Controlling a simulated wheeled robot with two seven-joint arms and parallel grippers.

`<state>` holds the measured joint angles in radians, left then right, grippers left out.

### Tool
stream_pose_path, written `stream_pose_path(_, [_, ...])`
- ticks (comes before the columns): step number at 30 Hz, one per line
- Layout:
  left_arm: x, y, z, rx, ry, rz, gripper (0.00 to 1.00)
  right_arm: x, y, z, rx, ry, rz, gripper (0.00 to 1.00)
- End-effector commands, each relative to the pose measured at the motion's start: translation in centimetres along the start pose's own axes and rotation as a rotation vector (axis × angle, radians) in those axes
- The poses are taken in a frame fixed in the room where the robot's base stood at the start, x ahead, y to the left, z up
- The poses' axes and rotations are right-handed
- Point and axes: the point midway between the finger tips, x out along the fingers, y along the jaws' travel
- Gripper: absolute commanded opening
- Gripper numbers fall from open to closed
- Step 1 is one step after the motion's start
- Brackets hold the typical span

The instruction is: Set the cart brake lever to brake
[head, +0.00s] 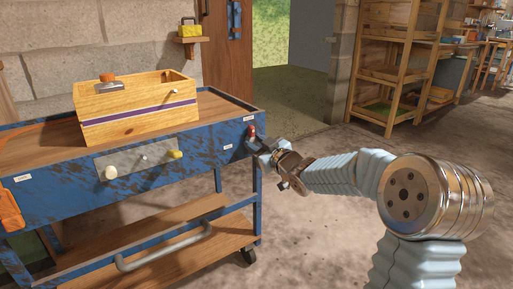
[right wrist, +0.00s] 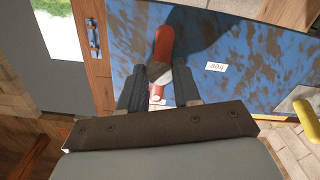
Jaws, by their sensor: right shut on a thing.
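The brake lever (head: 252,130) has a red grip and sits at the right end of the blue cart's (head: 52,198) front panel. In the head view the red grip stands roughly upright. My right gripper (head: 260,146) reaches it from the right and is shut on the lever. In the right wrist view the red lever (right wrist: 162,45) runs between the two dark fingers of the gripper (right wrist: 158,86), with a metal part showing between them. A white label reading "free" (right wrist: 215,67) is on the panel beside it. My left gripper is not in view.
A wooden box (head: 140,118) with a purple stripe stands on the cart top. A grey plate with knobs (head: 138,158) is on the cart's front, above a lower shelf with a grey handle (head: 165,250). Wooden shelves (head: 395,70) stand at the back right. The floor between is clear.

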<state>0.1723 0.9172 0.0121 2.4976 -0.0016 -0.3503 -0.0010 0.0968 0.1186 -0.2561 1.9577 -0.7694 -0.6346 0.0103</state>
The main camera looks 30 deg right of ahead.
Motion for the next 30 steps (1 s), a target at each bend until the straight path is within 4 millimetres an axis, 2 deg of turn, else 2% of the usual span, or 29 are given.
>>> stream_pose_path(11, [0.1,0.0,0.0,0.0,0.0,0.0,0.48,0.0,0.0,0.1,-0.007,-0.002,-0.001,0.02])
stream_pose_path(12, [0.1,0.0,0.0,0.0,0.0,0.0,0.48,0.0,0.0,0.1,-0.007,-0.002,-0.001,0.34])
stream_pose_path(17, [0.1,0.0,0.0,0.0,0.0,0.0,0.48,0.0,0.0,0.0,-0.007,-0.001,-0.001,0.58])
stream_pose_path(26, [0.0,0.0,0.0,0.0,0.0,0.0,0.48,-0.2,0.0,0.0,-0.006,-0.001,0.0,0.58])
stream_pose_path(30, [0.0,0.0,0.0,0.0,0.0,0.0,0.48,-1.7,0.1,0.0,-0.006,-0.001,0.001,0.58])
